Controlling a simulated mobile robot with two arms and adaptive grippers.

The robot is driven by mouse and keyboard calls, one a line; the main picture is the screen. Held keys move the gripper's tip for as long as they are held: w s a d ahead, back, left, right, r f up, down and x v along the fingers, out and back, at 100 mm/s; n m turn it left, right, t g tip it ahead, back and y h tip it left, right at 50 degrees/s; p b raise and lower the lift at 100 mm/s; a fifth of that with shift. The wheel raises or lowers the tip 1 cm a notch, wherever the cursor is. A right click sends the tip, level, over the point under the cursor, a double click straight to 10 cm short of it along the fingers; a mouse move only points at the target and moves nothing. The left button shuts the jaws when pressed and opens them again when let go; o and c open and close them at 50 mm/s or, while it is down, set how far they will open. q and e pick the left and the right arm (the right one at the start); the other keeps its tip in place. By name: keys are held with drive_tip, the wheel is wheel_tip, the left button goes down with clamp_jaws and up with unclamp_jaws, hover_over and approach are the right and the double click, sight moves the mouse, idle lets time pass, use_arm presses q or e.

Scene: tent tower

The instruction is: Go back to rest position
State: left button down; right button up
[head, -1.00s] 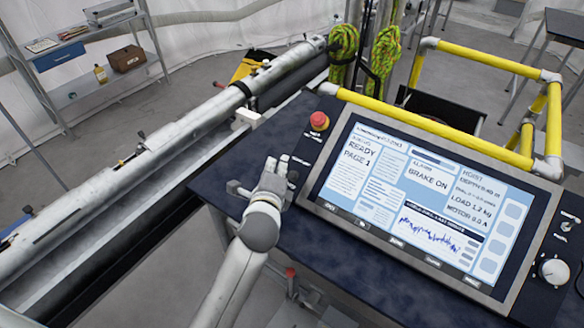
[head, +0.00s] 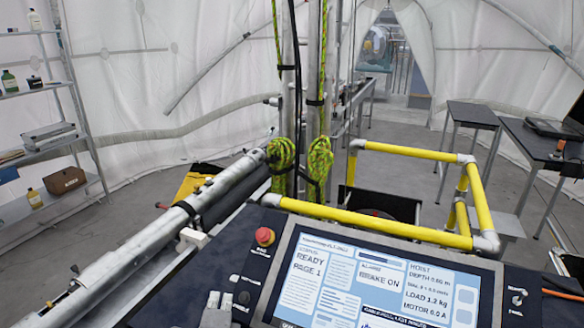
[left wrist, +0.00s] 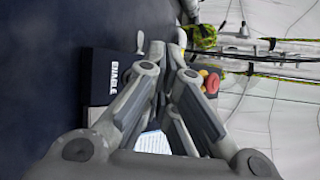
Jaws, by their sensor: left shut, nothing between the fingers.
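My left gripper (head: 217,302) shows only in part at the bottom edge of the head view, over the dark console (head: 180,290), just left of the screen (head: 370,285). In the left wrist view its fingers (left wrist: 165,55) are drawn together with nothing between them. A red button (head: 265,237) sits on the console beyond the gripper; it also shows in the left wrist view (left wrist: 211,83), to the right of the fingers. The screen reads READY, PAGE 1 and BRAKE ON. My right gripper is in neither view.
A yellow rail frame (head: 375,227) stands behind the console. Green rope coils (head: 319,160) hang on upright poles, and a long grey tube (head: 150,243) lies at left. Shelves (head: 45,135) stand far left, tables (head: 470,115) at right.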

use_arm(q)
drive_tip(key=s+f+n+g, duration=0.1)
drive_tip(key=s, duration=0.1)
drive_tip(key=s+a+f+n, duration=0.1)
drive_tip(key=s+f+n, duration=0.1)
drive_tip(key=s+a+f+n+g, duration=0.1)
drive_tip(key=s, duration=0.1)
drive_tip(key=shift+s+f+n+g, duration=0.2)
drive_tip(key=shift+f+n+g, duration=0.1)
drive_tip(key=shift+f+n, duration=0.1)
drive_tip(key=s+f+n+g+h, duration=0.1)
drive_tip(key=s+f+n+g, duration=0.4)
drive_tip(key=s, duration=0.7)
drive_tip(key=s+n+g+h, duration=0.25)
drive_tip(key=s+n, duration=0.45)
drive_tip(key=s, duration=0.5)
wheel_tip(320, 180, down, 33)
drive_tip(key=s+g+b, duration=0.1)
drive_tip(key=g+b, duration=0.1)
drive_tip(key=b, duration=0.3)
drive_tip(key=s+a+f+y+b, duration=0.1)
drive_tip(key=s+f+b, duration=0.3)
drive_tip(key=s+f, duration=1.2)
wheel_tip(320, 180, down, 3)
drive_tip(key=shift+s+a+f+g, duration=0.15)
drive_tip(key=shift+s+a+g, duration=0.25)
drive_tip(key=shift+a, duration=0.3)
